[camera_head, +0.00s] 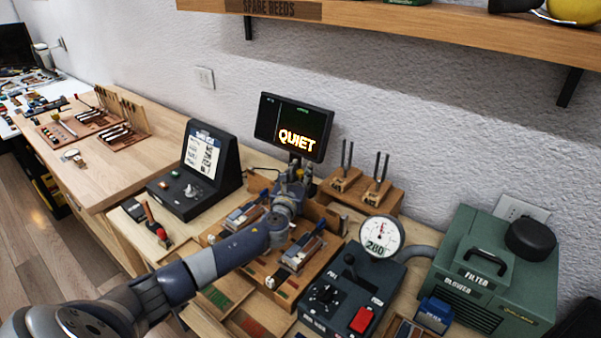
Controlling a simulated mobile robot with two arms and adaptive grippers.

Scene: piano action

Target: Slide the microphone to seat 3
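My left arm reaches in from the lower left across a wooden tray (262,268) on the bench. My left gripper (296,172) is at the back of this tray, just below a dark monitor (293,126) that reads "QUIET". Its fingers are small and dark against the wood, and I cannot tell whether they are open or hold anything. I cannot make out the microphone for certain; the gripper and wrist hide part of the tray's back. No seat numbers are legible. Blue-grey pieces (302,249) lie on both sides of my wrist. My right gripper is not in view.
Two tuning forks (378,178) stand on wooden blocks behind the tray. A black control box (345,300) with a red button and a round gauge (381,237) stand to the right, before a green blower (498,270). A screen box (201,165) stands left. A shelf (400,22) overhangs the back.

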